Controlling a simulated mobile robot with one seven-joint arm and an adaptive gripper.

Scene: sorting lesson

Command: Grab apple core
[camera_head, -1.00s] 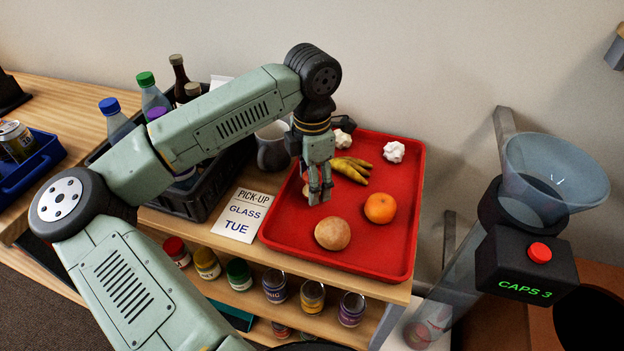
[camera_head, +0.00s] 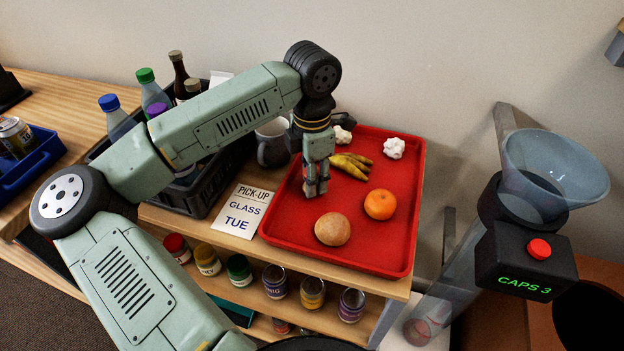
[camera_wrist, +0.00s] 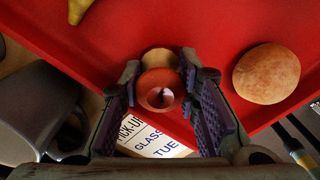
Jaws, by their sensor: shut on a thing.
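The apple core (camera_wrist: 158,92) shows in the wrist view as a red end with a dark stem, with a paler tan part beyond it. It stands between the two fingers of my gripper (camera_wrist: 163,100), which are shut on it. In the head view my gripper (camera_head: 315,188) points down over the left part of the red tray (camera_head: 375,255). There the fingers hide most of the core, and I cannot tell whether it touches the tray.
A round brown roll (camera_head: 332,229) lies close to the right of my gripper, with an orange (camera_head: 380,204) beyond. A pick-up card (camera_head: 241,211) lies left of the tray.

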